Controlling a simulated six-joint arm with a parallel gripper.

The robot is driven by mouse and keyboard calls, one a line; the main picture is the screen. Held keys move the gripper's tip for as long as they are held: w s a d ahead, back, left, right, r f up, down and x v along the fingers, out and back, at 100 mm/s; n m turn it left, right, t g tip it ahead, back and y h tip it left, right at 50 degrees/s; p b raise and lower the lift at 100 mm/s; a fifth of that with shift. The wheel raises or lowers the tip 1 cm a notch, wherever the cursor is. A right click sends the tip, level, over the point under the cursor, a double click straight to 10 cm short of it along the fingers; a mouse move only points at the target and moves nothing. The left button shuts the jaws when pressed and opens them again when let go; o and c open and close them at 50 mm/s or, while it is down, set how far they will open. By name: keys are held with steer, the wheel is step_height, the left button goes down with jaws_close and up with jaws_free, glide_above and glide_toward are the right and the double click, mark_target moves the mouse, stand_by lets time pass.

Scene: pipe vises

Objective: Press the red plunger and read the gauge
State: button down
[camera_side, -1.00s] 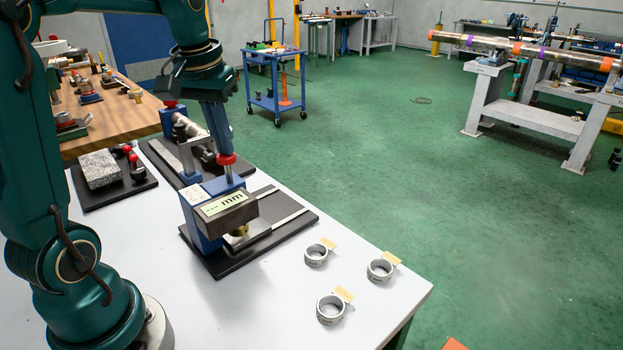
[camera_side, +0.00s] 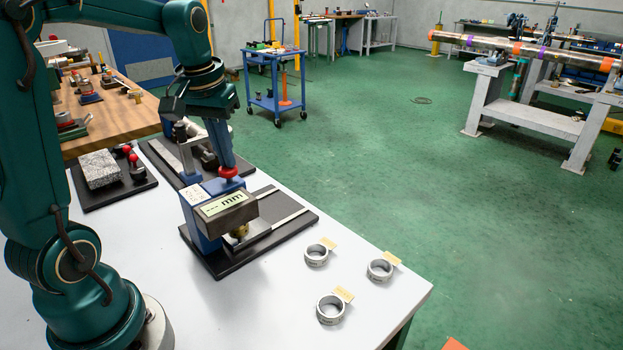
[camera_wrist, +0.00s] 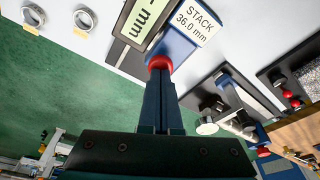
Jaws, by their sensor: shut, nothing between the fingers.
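The blue gauge stand (camera_side: 203,226) stands on a dark base on the white table. Its red plunger (camera_side: 229,171) is on top, with little stem showing below the cap. My gripper (camera_side: 226,164) is shut and empty, its fingertips down on the plunger cap. In the wrist view the fingertips (camera_wrist: 160,72) meet the red cap (camera_wrist: 160,62). The gauge display (camera_side: 223,204) shows dashes and "mm", no number; it is partly cut off in the wrist view (camera_wrist: 145,18). A white label (camera_wrist: 195,20) on the stand reads "STACK 36.0 mm".
Several metal rings with tags, one of them here (camera_side: 331,309), lie on the table's right part. A second fixture (camera_side: 160,153) stands behind the gauge. A granite block (camera_side: 100,169) sits on a black plate to the left. The table's front is clear.

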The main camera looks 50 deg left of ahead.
step_height(320, 180, up, 10)
stand_by(1.4)
steer(key=s+d+m+t, duration=0.2)
steer(key=s+d+m, duration=0.3)
steer(key=d, duration=0.5)
steer(key=s+d+f, duration=0.2)
steer(key=f, duration=0.3)
steer(key=s+d+f+m+t+h, duration=0.1)
steer(key=s+d+f, duration=0.1)
steer(key=f, duration=0.3)
steer(key=shift+s+f+t, duration=0.2)
steer(key=shift+s+t, duration=0.1)
steer(key=shift+s, duration=0.2)
